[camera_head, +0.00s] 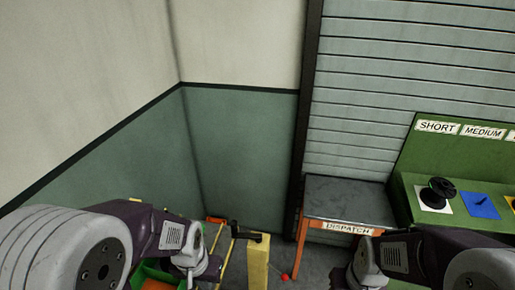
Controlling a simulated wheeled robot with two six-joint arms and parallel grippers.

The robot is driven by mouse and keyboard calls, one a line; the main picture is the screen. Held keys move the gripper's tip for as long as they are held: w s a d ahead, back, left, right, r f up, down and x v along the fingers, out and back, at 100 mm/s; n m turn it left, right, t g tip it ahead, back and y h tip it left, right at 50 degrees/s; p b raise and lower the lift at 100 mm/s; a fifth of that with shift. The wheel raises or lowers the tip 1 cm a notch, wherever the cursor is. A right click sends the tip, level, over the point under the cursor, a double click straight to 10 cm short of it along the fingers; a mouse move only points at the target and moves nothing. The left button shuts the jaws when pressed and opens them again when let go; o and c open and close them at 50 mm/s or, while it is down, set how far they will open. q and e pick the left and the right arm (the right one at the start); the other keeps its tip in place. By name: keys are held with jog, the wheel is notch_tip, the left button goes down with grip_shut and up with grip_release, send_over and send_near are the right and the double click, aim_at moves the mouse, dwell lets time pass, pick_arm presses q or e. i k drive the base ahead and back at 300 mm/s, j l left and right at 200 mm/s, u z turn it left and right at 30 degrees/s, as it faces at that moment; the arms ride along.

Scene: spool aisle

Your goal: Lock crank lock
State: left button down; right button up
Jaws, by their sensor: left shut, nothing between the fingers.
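A yellow post (258,262) stands at the bottom middle, with a black crank-like piece (244,232) at its top. A small red knob (285,277) shows low to the right of the post. I cannot tell which part is the lock. My left gripper (190,281) points down at the bottom edge, left of the post and apart from it, shut and empty. My right arm comes in at the bottom right; its hand (366,270) is cut by the frame edge, and its fingers cannot be made out.
A dark-topped table (345,198) marked DISPATCH stands right of the post. A green console (455,160) with SHORT and MEDIUM labels holds a black spool (438,191) and a blue pad (480,205). Walls close off the left and back. Green and orange items lie below my left arm.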

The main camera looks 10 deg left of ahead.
aim_at(284, 277)
jog(key=l+u, duration=0.15)
jog(key=u, duration=0.3)
jog(key=l+u, duration=0.1)
jog(key=u, duration=0.35)
jog(key=l+u, duration=0.15)
jog(key=u, duration=0.3)
jog(key=k+u, duration=0.1)
jog(key=u, duration=0.35)
jog(key=k+l+z, duration=0.15)
jog(key=z, duration=1.35)
jog(key=j+u, duration=0.1)
